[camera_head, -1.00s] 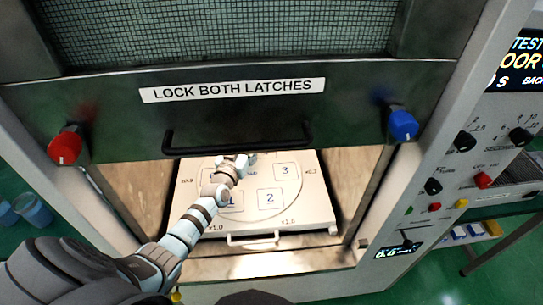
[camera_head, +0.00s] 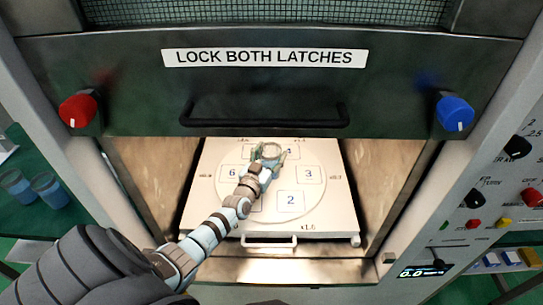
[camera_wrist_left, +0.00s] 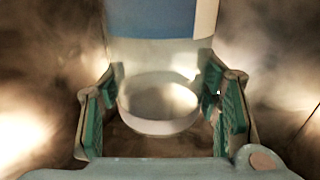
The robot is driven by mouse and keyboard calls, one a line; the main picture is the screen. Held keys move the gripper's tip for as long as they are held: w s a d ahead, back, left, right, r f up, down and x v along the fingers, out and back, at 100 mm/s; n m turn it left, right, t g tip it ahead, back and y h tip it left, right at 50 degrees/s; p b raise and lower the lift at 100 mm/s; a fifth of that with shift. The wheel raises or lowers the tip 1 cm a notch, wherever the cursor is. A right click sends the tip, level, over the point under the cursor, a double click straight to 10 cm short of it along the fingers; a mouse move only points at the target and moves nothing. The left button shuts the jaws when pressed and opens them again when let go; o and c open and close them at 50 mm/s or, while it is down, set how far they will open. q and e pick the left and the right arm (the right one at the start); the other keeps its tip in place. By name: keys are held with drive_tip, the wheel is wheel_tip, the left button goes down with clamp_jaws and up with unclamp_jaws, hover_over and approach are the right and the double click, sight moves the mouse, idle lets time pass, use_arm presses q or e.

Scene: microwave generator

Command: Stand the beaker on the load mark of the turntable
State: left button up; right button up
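The beaker (camera_head: 270,150) is inside the open chamber, over the back part of the turntable (camera_head: 318,195). The turntable has numbered squares; 2, 3, 4 and 6 show, and my arm and gripper hide others. Whether the beaker touches the turntable is unclear. My right gripper is out of view.
The raised door (camera_head: 270,90) with its handle (camera_head: 265,113) hangs above my arm. A red latch knob (camera_head: 78,108) and a blue one (camera_head: 454,112) flank it. Chamber walls stand close at both sides. Blue containers (camera_head: 30,188) stand at the far left.

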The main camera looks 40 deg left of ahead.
sight(266, 160)
use_arm(q)
drive_tip(key=shift+o, duration=1.3)
drive_tip(key=shift+r, duration=0.15)
drive_tip(key=shift+s+d+r+p, duration=0.1)
drive_tip(key=shift+s+p, duration=0.1)
drive_tip(key=shift+p, duration=0.15)
drive_tip(key=p+v, duration=0.2)
drive_tip(key=v, duration=0.3)
drive_tip(key=shift+r+p, duration=0.1)
drive_tip(key=shift+p, duration=0.3)
drive_tip(key=p+v, duration=0.1)
drive_tip(key=v, duration=0.5)
drive_tip(key=shift+s, duration=0.35)
drive_tip(key=shift+w+f, duration=0.1)
drive_tip(key=shift+f, duration=0.1)
drive_tip(key=shift+d, duration=0.15)
